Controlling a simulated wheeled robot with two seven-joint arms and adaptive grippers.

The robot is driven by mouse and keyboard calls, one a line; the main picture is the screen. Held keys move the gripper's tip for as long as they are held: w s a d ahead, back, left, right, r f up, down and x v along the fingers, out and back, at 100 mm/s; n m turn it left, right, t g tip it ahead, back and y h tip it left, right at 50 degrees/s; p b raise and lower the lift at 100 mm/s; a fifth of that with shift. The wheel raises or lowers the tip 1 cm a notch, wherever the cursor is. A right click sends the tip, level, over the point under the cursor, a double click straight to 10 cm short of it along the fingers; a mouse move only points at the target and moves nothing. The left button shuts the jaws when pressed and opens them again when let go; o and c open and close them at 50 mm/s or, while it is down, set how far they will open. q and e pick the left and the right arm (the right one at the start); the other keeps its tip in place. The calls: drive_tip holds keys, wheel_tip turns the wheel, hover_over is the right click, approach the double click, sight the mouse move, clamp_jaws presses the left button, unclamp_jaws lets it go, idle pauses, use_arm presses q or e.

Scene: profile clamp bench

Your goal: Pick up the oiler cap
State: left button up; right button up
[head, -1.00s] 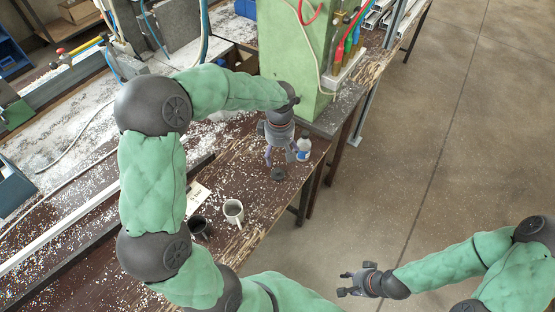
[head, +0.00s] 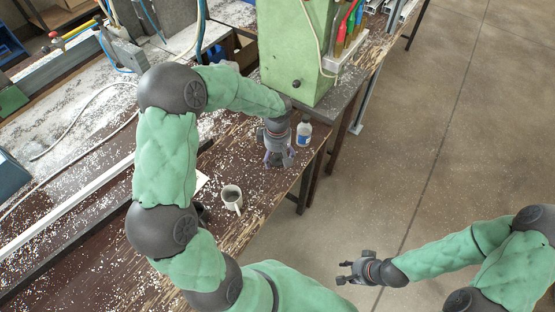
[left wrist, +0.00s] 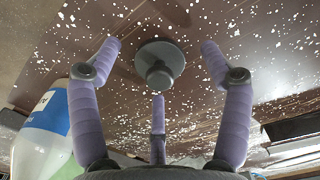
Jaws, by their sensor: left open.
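The oiler cap (left wrist: 160,62) is a dark grey round disc with a smaller round knob, in the upper middle of the left wrist view. It rests on the brown, chip-strewn bench top. In the head view my left gripper hides it. My left gripper (head: 279,160) points down over the bench near its right edge. Its purple padded fingers are open, spread on either side of the cap, with a third finger below it in the wrist view. They look apart from the cap. My right gripper (head: 350,273) is open and empty over the floor.
A white bottle with a blue label (head: 304,133) stands close to my left gripper; it also shows in the wrist view (left wrist: 42,130). A white mug (head: 231,198) and a partly hidden dark mug stand nearer. A green machine (head: 293,60) rises behind.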

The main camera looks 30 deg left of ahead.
sight(277, 156)
use_arm(q)
drive_tip(key=shift+f, duration=0.1)
drive_tip(key=c, duration=1)
drive_tip(key=shift+o, duration=0.2)
drive_tip(key=shift+r, duration=0.35)
wheel_tip(277, 156, up, 3)
drive_tip(key=shift+s+d+r+p, duration=0.1)
drive_tip(key=shift+s+r+p, duration=0.05)
drive_tip(key=shift+p, duration=0.65)
drive_tip(key=s+d+r+p, duration=0.3)
drive_tip(key=s+r, duration=0.3)
drive_tip(key=r, duration=0.1)
drive_tip(key=s+d+r+p, duration=0.2)
drive_tip(key=s+r+p, duration=0.2)
drive_tip(key=s+r, duration=0.2)
drive_tip(key=shift+s+d+r, duration=0.2)
drive_tip(key=shift+d+r, duration=0.2)
drive_tip(key=shift+r, duration=0.65)
